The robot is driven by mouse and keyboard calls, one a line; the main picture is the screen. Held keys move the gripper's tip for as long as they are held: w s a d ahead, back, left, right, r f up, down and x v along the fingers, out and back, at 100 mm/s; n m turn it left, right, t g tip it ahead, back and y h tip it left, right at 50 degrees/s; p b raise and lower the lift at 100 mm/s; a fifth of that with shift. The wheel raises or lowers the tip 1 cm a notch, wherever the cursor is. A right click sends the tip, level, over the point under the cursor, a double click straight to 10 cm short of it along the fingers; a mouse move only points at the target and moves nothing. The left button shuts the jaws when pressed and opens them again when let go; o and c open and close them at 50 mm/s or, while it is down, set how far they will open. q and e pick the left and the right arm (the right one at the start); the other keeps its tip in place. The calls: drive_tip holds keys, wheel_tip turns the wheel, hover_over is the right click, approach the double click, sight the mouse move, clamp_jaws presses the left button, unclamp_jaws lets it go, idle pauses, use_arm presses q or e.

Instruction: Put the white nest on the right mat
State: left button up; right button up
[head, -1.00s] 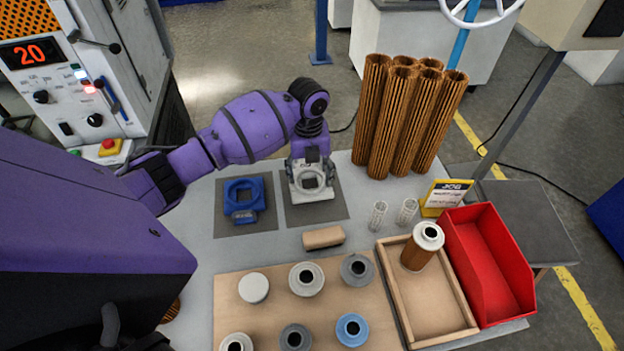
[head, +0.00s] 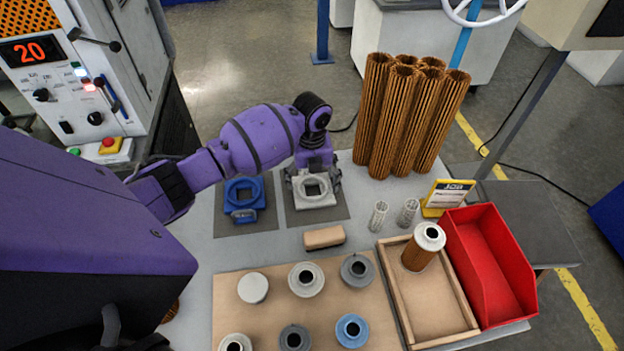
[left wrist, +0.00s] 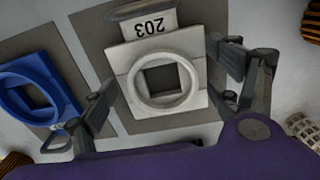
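The white nest (head: 313,201), a square block with a raised ring around a square opening, lies flat on the right grey mat (head: 337,211). It also shows in the left wrist view (left wrist: 125,67), with a label reading 203 on its far side. My left gripper (head: 314,176) is just behind and above the nest in the head view. Its fingers are spread wide in the left wrist view (left wrist: 160,78), one on each side of the nest, with visible gaps. My right gripper is not in view.
A blue nest (head: 258,187) lies on the left mat (head: 232,229). A tan block (head: 324,237) sits in front of the mats. Tall brown pleated tubes (head: 375,110) stand to the right. A board (head: 225,310) with several round caps lies nearer.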

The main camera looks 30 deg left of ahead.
use_arm(q)
drive_tip(key=shift+r, duration=0.35)
wheel_tip(320, 180, up, 12)
drive_tip(key=shift+f+p, duration=0.15)
drive_tip(key=shift+p, duration=0.2)
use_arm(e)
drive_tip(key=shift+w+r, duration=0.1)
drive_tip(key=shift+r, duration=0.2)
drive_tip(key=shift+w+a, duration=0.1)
